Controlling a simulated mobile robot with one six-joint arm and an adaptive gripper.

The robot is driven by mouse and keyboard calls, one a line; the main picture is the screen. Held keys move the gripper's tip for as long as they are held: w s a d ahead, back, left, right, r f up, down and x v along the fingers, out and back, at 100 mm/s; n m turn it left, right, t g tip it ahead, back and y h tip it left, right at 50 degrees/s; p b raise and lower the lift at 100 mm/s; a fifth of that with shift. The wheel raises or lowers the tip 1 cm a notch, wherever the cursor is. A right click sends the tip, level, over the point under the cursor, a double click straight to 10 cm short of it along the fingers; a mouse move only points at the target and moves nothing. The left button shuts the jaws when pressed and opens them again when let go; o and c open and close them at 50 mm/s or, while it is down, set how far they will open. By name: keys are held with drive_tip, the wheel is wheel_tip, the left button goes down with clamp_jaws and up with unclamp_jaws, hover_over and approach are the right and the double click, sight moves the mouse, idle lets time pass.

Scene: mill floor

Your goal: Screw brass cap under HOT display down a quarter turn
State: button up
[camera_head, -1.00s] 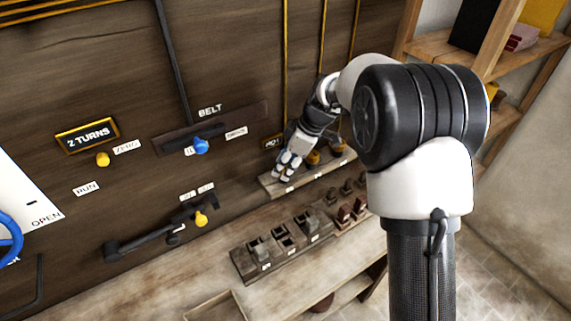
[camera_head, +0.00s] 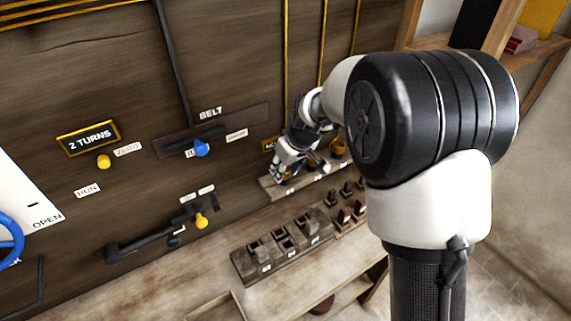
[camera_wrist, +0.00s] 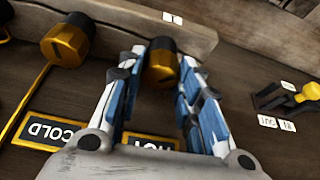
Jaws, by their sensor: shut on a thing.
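The brass cap (camera_wrist: 163,68) with a black top is in the middle of the wrist view, in line with the HOT display (camera_wrist: 150,141). My gripper (camera_wrist: 161,76) has a finger on each side of this cap and is shut on it. In the head view my gripper (camera_head: 297,166) is at the wall panel, just by the small HOT display (camera_head: 269,144), whose text is partly covered. The cap it holds is mostly hidden there. The turn of the cap cannot be read.
A second brass cap (camera_wrist: 67,41) stands beside, in line with the COLD display (camera_wrist: 48,131). A pale ledge (camera_wrist: 135,22) runs close past the fingertips. A yellow-handled lever (camera_wrist: 305,94) sits to the right. Racks of small blocks (camera_head: 285,246) lie below the panel.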

drive_tip(key=m+p, duration=0.1)
drive_tip(key=m+h+p, duration=0.1)
drive_tip(key=shift+s+a+r+m, duration=0.1)
drive_tip(key=shift+a+r+m, duration=0.1)
drive_tip(key=shift+m, duration=0.2)
drive_tip(key=shift+f+m+t+h+p, duration=0.15)
drive_tip(key=shift+m+t+h+p, duration=0.2)
drive_tip(key=shift+m, duration=0.55)
drive_tip(key=m+b, duration=0.1)
drive_tip(key=m+h+b, duration=0.1)
drive_tip(key=m, duration=0.1)
drive_tip(key=shift+f+b, duration=0.25)
drive_tip(key=shift+b, duration=0.05)
drive_tip(key=shift+r+m+h+b, duration=0.15)
drive_tip(key=shift+m+h+b, duration=0.3)
drive_tip(key=shift+m+b, duration=0.6)
drive_tip(key=o, duration=1)
